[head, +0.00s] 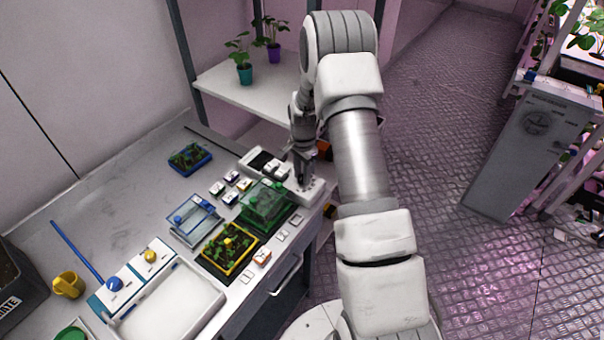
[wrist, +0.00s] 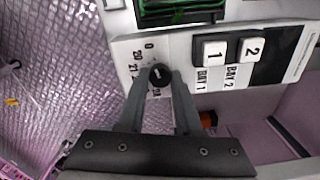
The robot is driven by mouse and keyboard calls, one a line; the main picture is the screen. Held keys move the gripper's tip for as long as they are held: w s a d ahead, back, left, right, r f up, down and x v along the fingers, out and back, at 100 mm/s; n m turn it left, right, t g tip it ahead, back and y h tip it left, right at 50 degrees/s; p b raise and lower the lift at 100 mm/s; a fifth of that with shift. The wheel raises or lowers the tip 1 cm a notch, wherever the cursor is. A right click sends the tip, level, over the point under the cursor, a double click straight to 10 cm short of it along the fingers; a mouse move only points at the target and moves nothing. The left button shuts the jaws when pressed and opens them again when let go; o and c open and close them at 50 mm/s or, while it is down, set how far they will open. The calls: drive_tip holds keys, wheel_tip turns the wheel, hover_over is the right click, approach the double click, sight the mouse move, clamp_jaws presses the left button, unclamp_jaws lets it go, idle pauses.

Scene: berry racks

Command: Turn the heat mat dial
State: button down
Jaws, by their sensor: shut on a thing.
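The heat mat dial (wrist: 160,75) is a black round knob with a white pointer mark. It sits on a white panel (wrist: 128,56) printed with numbers around the knob, among them 0, 20 and 21. My gripper (wrist: 161,82) is shut on the dial, with one fingertip on either side of it. In the head view my gripper (head: 304,182) points down at the white control box (head: 313,192) at the right edge of the bench. The dial itself is hidden there behind the fingers.
Beside the dial, keys marked 1 and 2 (wrist: 252,48) stand over BAY 1 and BAY 2 labels. A green-covered tray (head: 264,204) is close on the left. Small potted plants (head: 244,72) stand on the shelf behind. The bench's left middle (head: 110,190) is clear.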

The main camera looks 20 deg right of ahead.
drive_tip(key=shift+n+b, duration=0.3)
drive_tip(key=shift+b, duration=0.05)
drive_tip(key=shift+f+n+b, duration=0.15)
drive_tip(key=shift+n+b, duration=0.4)
drive_tip(key=shift+n, duration=0.05)
drive_tip(key=n+b, duration=0.2)
drive_tip(key=n, duration=0.1)
drive_tip(key=shift+b, duration=0.3)
drive_tip(key=n+b, duration=0.1)
drive_tip(key=n, duration=0.2)
drive_tip(key=shift+n+b, duration=0.35)
drive_tip(key=shift+n, duration=0.05)
drive_tip(key=shift+n+b, duration=0.55)
drive_tip(key=shift+n, duration=1.15)
drive_tip(key=c, duration=0.6)
unclamp_jaws()
drive_tip(key=shift+r, duration=0.25)
